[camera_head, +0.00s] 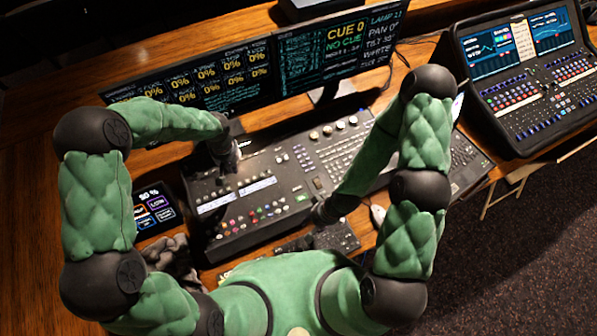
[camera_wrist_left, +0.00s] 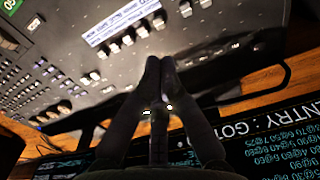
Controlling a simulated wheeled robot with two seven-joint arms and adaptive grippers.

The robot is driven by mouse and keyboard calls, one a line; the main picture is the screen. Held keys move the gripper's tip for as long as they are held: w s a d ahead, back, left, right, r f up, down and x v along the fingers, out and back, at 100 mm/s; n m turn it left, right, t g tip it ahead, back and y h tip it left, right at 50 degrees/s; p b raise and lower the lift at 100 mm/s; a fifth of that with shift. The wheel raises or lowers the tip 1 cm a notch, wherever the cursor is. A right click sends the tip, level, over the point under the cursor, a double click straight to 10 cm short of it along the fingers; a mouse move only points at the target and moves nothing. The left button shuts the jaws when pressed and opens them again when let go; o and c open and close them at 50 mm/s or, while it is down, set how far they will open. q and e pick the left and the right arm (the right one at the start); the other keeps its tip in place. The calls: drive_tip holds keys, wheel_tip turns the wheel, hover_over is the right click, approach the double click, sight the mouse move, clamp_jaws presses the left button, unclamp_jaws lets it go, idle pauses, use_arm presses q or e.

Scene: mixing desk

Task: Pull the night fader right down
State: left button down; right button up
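The lighting console (camera_head: 235,230) lies on the desk, with label strips, knobs and several sliders; I cannot read which slider is the night fader. My left gripper (camera_head: 230,163) is at the console's back left part. In the left wrist view its two fingers (camera_wrist_left: 160,64) are together with nothing seen between them. Ahead of the tips is a row of pale-capped controls (camera_wrist_left: 130,40) beside a lit label strip (camera_wrist_left: 122,20). Whether the tips touch the panel is unclear. My right gripper (camera_head: 322,212) is dark and small near the console's front edge; its fingers cannot be made out.
Two monitors (camera_head: 270,68) stand behind the console. A tablet (camera_head: 157,207) lies to its left, with dark cloth (camera_head: 175,262) in front. A second console (camera_head: 525,80) stands at the right.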

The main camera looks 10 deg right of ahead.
use_arm(q)
drive_tip(key=shift+s, duration=0.15)
use_arm(e)
drive_tip(key=shift+f, duration=0.1)
drive_tip(key=shift+f, duration=0.1)
use_arm(q)
drive_tip(key=s+d+r+b, duration=0.2)
drive_tip(key=s+d, duration=0.1)
drive_tip(key=s, duration=0.8)
drive_tip(key=shift+s+d+b, duration=0.15)
drive_tip(key=shift+d+b, duration=0.05)
drive_tip(key=shift+b, duration=0.2)
use_arm(e)
wheel_tip(320, 180, down, 2)
drive_tip(key=shift+f, duration=0.2)
use_arm(q)
drive_tip(key=shift+f, duration=0.1)
